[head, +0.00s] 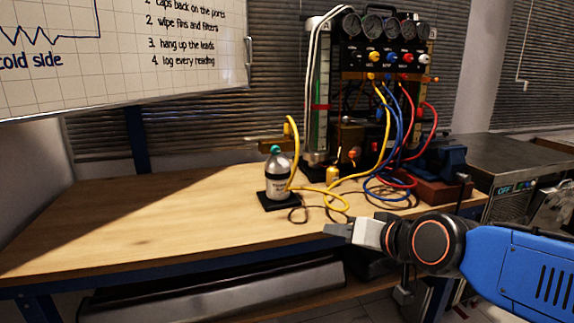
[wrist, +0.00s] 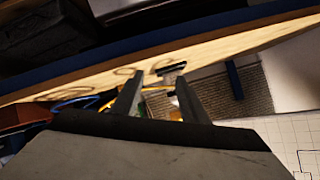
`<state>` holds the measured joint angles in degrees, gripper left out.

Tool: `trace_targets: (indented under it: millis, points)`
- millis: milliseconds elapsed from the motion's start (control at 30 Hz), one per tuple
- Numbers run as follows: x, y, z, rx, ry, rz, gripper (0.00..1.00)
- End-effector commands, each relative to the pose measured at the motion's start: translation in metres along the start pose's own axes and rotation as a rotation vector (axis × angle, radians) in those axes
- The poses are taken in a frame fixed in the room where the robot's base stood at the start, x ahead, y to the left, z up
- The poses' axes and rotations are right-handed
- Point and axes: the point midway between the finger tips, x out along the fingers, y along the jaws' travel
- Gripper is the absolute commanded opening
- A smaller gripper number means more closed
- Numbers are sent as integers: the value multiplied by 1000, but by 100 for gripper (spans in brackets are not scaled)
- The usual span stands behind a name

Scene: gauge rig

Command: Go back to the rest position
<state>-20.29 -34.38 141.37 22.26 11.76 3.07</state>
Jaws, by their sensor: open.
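My gripper (head: 338,229) is in front of the workbench (head: 130,215), near its front edge, at the end of my blue arm. In the wrist view its two dark fingers (wrist: 158,100) stand apart with nothing held between them. The wrist view is tilted, with the wooden bench top (wrist: 215,48) and its blue edge crossing it. Nothing in the head view touches the fingers.
A bottle (head: 277,178) with a green cap stands on a black pad. A gauge rig (head: 385,55) with yellow, blue and red hoses (head: 385,150) stands behind it. A whiteboard (head: 120,50) hangs at left. The bench's left side is clear.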

Motion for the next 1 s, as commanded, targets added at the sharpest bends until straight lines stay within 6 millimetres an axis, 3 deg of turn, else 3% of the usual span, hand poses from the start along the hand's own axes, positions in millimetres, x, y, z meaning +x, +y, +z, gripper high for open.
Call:
trace_targets:
  millis: [33,300,500,667,1000]
  points:
    - [-9,18,12,-22,-44,40,40]
    - [-72,109,91,-118,-342,272,40]
    - [-118,151,134,-129,-510,407,40]
    - [-134,162,147,-129,-564,450,40]
    - [-135,162,147,-129,-566,450,40]
